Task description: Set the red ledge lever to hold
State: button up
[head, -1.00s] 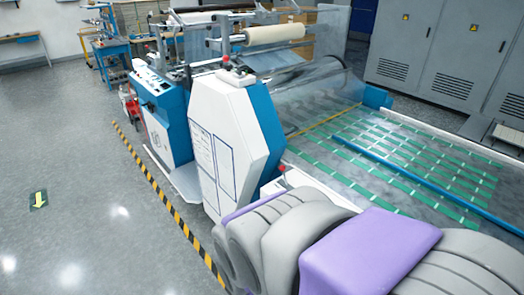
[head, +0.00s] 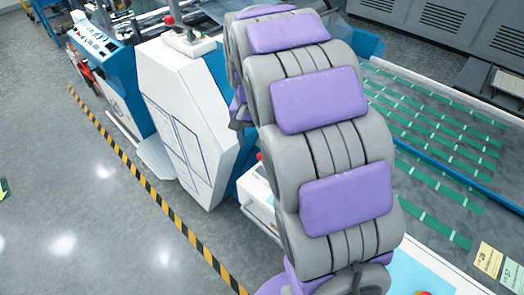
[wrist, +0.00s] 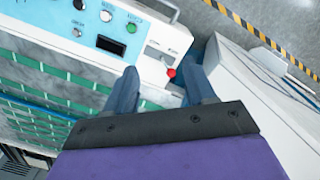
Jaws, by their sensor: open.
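The red ledge lever shows in the wrist view as a small red knob (wrist: 171,73) beside a pale slotted plate on a white panel. In the head view a red knob (head: 258,156) shows low beside the white cabinet, partly covered by my arm. My gripper (wrist: 160,70) is open, with its two blue-grey fingers pointing toward the panel. The knob appears between the fingertips in the picture, closer to the right finger. I cannot tell how far it is in depth or whether anything touches it. The lever's setting and the plate's labels are unreadable.
The white panel (wrist: 85,35) carries several buttons and a dark display. A white cabinet (head: 185,110) stands close by, with another red knob (head: 168,19) on top. Green-striped film (wrist: 40,95) lies at the left in the wrist view. Open floor (head: 75,190) lies beyond the striped tape.

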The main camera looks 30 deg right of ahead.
jog(key=w+d+f+m, duration=0.2)
jog(key=w+d, duration=0.1)
jog(key=w, duration=0.4)
send_over(260, 154)
jog(key=a, duration=0.1)
notch_tip(260, 154, down, 6)
jog(key=shift+m, duration=0.3)
jog(key=f, duration=0.3)
jog(key=d+f+b, duration=0.1)
jog(key=f, duration=0.2)
jog(key=d+f, duration=0.1)
jog(key=f, duration=0.3)
jog(key=a+f+b, duration=0.1)
jog(key=f, duration=0.1)
jog(key=shift+f+t, duration=0.1)
jog(key=shift+t, duration=0.2)
jog(key=shift+a+f, duration=0.4)
jog(key=shift+a, duration=0.05)
jog(key=shift+d, duration=0.9)
jog(key=shift+c, duration=1.3)
jog(key=shift+a, duration=0.5)
jog(key=c, duration=0.4)
grip_shut()
